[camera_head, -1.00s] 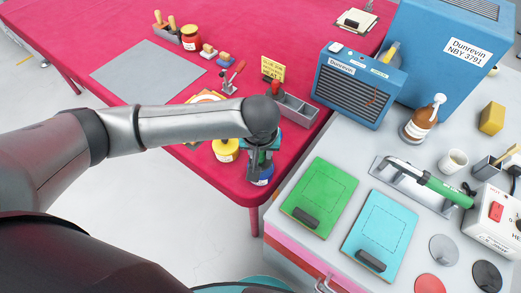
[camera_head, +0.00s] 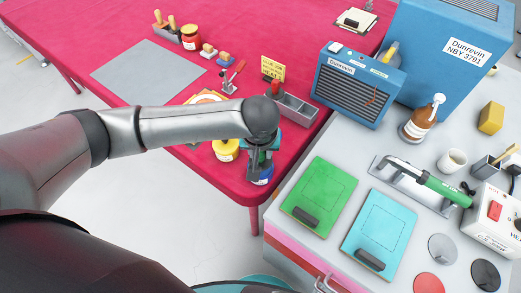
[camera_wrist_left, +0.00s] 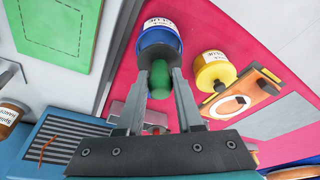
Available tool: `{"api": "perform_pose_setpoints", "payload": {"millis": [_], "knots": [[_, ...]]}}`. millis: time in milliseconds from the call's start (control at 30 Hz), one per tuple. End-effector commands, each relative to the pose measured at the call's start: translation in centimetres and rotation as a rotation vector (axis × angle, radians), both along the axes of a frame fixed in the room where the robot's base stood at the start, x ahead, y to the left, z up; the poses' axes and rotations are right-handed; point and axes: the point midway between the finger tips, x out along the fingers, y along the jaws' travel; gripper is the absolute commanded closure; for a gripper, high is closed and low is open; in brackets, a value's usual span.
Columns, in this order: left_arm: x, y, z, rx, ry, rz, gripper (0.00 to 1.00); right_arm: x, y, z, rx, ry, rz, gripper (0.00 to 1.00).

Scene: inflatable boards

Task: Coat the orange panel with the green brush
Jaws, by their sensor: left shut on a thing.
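My left gripper (camera_head: 258,168) hangs over a blue jar (camera_head: 264,178) at the near corner of the red table. In the left wrist view the gripper (camera_wrist_left: 160,75) is shut on the green brush (camera_wrist_left: 158,82), whose green handle shows between the fingers. The blue jar (camera_wrist_left: 158,38) is just beyond the brush; whether the bristles are inside it is hidden. An orange panel (camera_wrist_left: 262,84) with a white ring shape and a dark grip lies on the red table. My arm covers most of it in the head view. My right gripper is not in view.
A yellow jar (camera_head: 226,149) stands beside the blue one. A grey divided tray (camera_head: 293,108) and a yellow sign (camera_head: 271,69) are behind. On the grey bench are a green panel (camera_head: 320,195), a cyan panel (camera_head: 380,232) and a green-handled tool (camera_head: 445,190).

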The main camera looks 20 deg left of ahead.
Motion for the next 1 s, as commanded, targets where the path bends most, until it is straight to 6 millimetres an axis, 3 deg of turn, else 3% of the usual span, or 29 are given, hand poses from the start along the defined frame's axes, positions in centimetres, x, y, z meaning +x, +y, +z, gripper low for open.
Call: {"api": "perform_pose_setpoints", "payload": {"millis": [1000], "knots": [[-0.19,0.02,-0.26,0.001,0.005,0.0,1.0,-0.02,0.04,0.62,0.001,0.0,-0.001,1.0]]}}
